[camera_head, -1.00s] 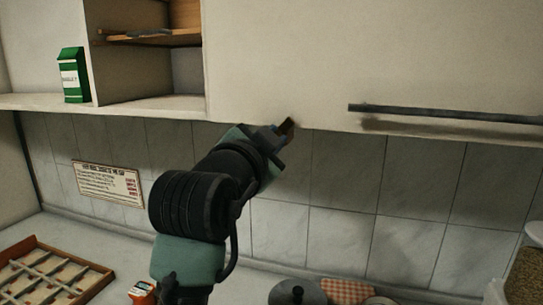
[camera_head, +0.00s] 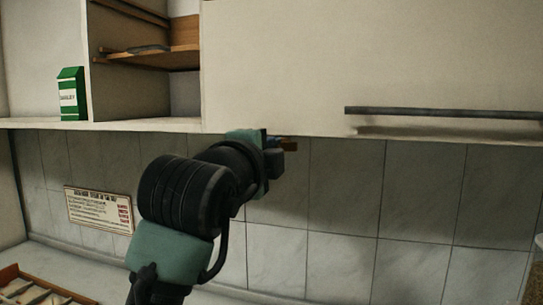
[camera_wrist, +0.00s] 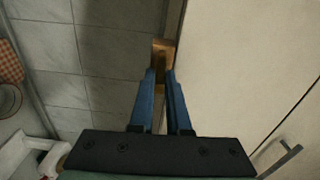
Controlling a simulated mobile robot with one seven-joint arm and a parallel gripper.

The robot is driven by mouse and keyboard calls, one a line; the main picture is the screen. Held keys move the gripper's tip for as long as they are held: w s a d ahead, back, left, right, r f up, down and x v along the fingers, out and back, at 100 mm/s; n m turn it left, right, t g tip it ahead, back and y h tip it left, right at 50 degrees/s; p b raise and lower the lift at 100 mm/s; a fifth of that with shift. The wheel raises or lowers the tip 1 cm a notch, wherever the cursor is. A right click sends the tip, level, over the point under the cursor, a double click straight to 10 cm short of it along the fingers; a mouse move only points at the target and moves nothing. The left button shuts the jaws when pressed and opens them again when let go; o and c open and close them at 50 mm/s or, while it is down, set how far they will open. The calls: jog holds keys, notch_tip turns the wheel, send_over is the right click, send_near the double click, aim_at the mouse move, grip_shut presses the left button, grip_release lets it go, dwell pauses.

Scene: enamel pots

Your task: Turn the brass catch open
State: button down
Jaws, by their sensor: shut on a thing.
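The brass catch (camera_head: 290,143) shows as a small brown-gold piece at the lower edge of the pale cabinet door (camera_head: 370,60). It lies about level there, partly hidden by my gripper (camera_head: 274,145). In the wrist view the catch (camera_wrist: 162,48) sits at the door's edge, between the tips of my gripper's blue fingers (camera_wrist: 162,74). The fingers are shut on it. The door is closed and reaches down the right side of the wrist view.
A dark bar handle (camera_head: 440,113) runs along the door's lower right. An open shelf with a green carton (camera_head: 71,94) is at the left. A sign (camera_head: 99,208) hangs on the tiled wall (camera_head: 340,190). A wooden tray (camera_head: 35,288) lies on the counter.

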jog(key=shift+f+m, duration=0.1)
jog(key=shift+m, duration=0.3)
jog(key=c, duration=0.9)
grip_release()
jog(key=shift+s, duration=0.1)
jog(key=b+v, duration=0.4)
jog(key=v, duration=0.8)
jog(key=shift+s+a, duration=0.15)
jog(key=shift+s, duration=0.25)
